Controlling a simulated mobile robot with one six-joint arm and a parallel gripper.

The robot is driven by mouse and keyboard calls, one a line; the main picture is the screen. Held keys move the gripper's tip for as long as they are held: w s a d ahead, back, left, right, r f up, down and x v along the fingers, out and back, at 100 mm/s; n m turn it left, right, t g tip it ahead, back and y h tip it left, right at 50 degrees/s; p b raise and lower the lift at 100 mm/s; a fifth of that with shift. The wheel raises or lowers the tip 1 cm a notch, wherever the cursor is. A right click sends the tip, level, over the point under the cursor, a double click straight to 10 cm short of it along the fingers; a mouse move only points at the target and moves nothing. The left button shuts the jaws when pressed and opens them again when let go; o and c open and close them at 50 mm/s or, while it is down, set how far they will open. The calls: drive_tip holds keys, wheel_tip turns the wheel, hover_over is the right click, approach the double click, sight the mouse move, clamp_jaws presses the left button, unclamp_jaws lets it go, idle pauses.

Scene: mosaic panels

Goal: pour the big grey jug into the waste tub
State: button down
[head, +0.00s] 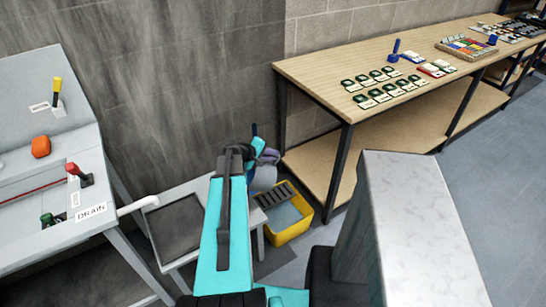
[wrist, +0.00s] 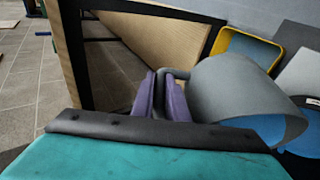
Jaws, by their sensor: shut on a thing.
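The big grey jug (wrist: 232,88) is large in the wrist view, with its handle between the purple fingers of my gripper (wrist: 160,95). Blue shows inside its mouth, which faces the lower right of that view. In the head view the jug (head: 264,179) is partly hidden behind my arm, beside my gripper (head: 268,155). The yellow waste tub (head: 291,234) stands on the floor just below and right of the jug, with a dark slatted piece at its left and blue-grey inside. The tub (wrist: 222,41) also shows at the wrist view's upper right. I cannot tell the jug's exact tilt.
A wooden workbench (head: 335,75) with small labelled items and a lower shelf stands behind and right of the tub. A low stand (head: 175,228) is left of my arm. A grey console (head: 70,225) marked DRAIN stands at far left. Open floor lies at right.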

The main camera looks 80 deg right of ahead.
drive_tip(key=shift+w+a+r+n+g+h+b, duration=0.1)
drive_tip(key=shift+w+a+r+g+h+b, duration=0.2)
drive_tip(key=shift+w+r, duration=0.35)
drive_tip(key=shift+w+a+r+n+g+h+b, duration=0.1)
drive_tip(key=shift+w+a+r+g+h+b, duration=0.2)
drive_tip(key=shift+w+r+g, duration=0.25)
drive_tip(key=shift+w+a+r+n+g+h+b, duration=0.1)
drive_tip(key=shift+w+a+r+g+h+b, duration=0.15)
drive_tip(key=shift+w+r, duration=0.4)
idle(1.2)
drive_tip(key=w+a+r+g+h+b, duration=0.1)
drive_tip(key=w+a+r+b, duration=0.1)
drive_tip(key=w+b, duration=0.3)
drive_tip(key=shift+w+a+n+g, duration=0.25)
drive_tip(key=shift+w+n+g, duration=0.1)
drive_tip(key=shift+n+g, duration=0.05)
idle(4.1)
